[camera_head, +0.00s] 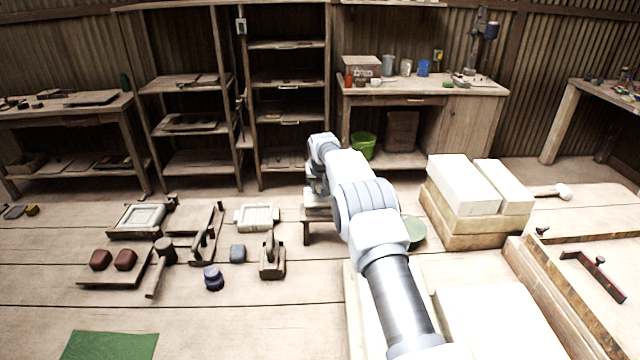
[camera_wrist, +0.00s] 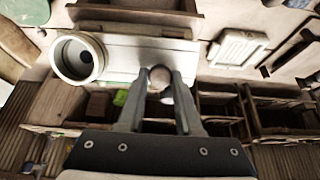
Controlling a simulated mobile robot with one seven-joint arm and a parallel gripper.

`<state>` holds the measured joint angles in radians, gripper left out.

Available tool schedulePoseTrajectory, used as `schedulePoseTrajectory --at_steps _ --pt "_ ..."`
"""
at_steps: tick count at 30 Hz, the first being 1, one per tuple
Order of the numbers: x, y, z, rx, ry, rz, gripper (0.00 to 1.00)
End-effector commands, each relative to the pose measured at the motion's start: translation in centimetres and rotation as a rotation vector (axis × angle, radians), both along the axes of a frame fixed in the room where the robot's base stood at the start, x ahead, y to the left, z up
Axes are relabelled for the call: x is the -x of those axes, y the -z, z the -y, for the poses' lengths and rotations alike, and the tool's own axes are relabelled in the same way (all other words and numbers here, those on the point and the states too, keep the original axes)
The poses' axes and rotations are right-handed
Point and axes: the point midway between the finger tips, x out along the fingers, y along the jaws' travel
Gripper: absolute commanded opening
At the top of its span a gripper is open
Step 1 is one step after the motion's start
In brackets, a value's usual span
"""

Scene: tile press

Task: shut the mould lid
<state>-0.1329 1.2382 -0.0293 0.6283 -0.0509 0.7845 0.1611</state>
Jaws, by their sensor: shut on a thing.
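My gripper (camera_wrist: 161,75) is in the wrist view, its two grey fingers closed on a small round knob (camera_wrist: 160,77) with a dark rim. Behind the knob is a pale flat panel (camera_wrist: 130,52), which may be the mould lid; its angle is unclear. In the head view my arm reaches away to a low wooden stand (camera_head: 307,231) with a pale slab on it, and hides much of it. My fingers are hidden there. An open pale mould frame (camera_head: 142,216) lies on the floor at the left.
A pale ribbed tile form (camera_head: 257,217) lies just left of the stand, also in the wrist view (camera_wrist: 238,48). Large white blocks (camera_head: 465,183) stand right of my arm. Tools and a wooden clamp (camera_head: 272,258) lie on the floor. Shelves (camera_head: 288,110) stand behind.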

Motion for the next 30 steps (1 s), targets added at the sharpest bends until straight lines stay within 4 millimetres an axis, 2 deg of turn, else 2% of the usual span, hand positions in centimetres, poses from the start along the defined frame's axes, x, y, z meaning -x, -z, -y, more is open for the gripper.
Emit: schedulePoseTrajectory --at_steps 14,15,19,30 --pt "0.03 0.07 -0.02 -0.001 0.0 -0.008 0.0" --pt "0.04 0.08 -0.02 -0.001 0.0 -0.008 0.38" --pt "0.04 0.07 -0.02 0.0 0.0 -0.008 0.61" --pt "0.09 -0.17 -0.02 0.0 0.0 -0.008 0.63"
